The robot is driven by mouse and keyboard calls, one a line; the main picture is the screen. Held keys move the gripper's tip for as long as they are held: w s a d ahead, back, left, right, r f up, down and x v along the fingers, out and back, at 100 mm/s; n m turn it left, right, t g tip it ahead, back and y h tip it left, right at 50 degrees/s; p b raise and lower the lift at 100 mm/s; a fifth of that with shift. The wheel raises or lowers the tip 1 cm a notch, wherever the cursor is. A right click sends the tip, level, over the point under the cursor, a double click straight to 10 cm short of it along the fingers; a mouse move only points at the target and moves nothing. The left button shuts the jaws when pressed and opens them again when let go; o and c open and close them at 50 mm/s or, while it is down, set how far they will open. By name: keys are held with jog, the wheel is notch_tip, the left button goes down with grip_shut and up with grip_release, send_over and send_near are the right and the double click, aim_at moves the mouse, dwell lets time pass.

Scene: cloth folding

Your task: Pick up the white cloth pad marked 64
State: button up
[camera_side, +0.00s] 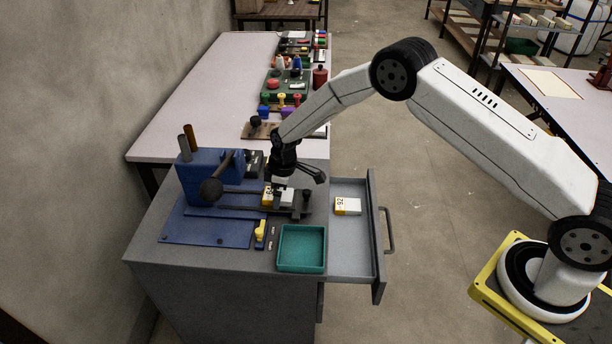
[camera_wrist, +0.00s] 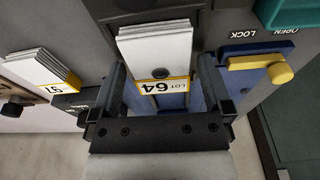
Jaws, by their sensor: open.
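The white cloth pad marked 64 (camera_wrist: 152,48) shows in the wrist view as a layered white stack with a yellow label reading LOT 64 and a dark round spot near the label. My gripper (camera_wrist: 164,82) is open, with one finger on each side of the pad's labelled end. Gaps show between the fingers and the pad, and nothing is held. In the side view my gripper (camera_side: 288,178) is low over the bench fixture, with the white-and-yellow pad (camera_side: 268,194) under it, partly hidden.
Another labelled white pad (camera_wrist: 38,70) lies to the left in the wrist view. A blue machine (camera_side: 205,172), a green tray (camera_side: 302,247) and a yellow-knobbed lock lever (camera_wrist: 279,73) stand close by. An open drawer (camera_side: 350,250) holds a white-and-yellow pad (camera_side: 347,206).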

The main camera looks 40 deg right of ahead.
dwell(0.3)
jog(key=c, duration=1.1)
jog(key=shift+r, duration=0.2)
jog(key=shift+r, duration=0.45)
jog(key=shift+s+d+r, duration=0.25)
jog(key=shift+s+r, duration=1.7)
jog(key=shift+s, duration=0.35)
jog(key=shift+s+d+r, duration=0.3)
jog(key=shift+s+r, duration=1.7)
jog(key=shift+s, duration=0.35)
jog(key=shift+s+d+r, duration=0.25)
jog(key=shift+s+r, duration=1.7)
jog(key=shift+s, duration=0.35)
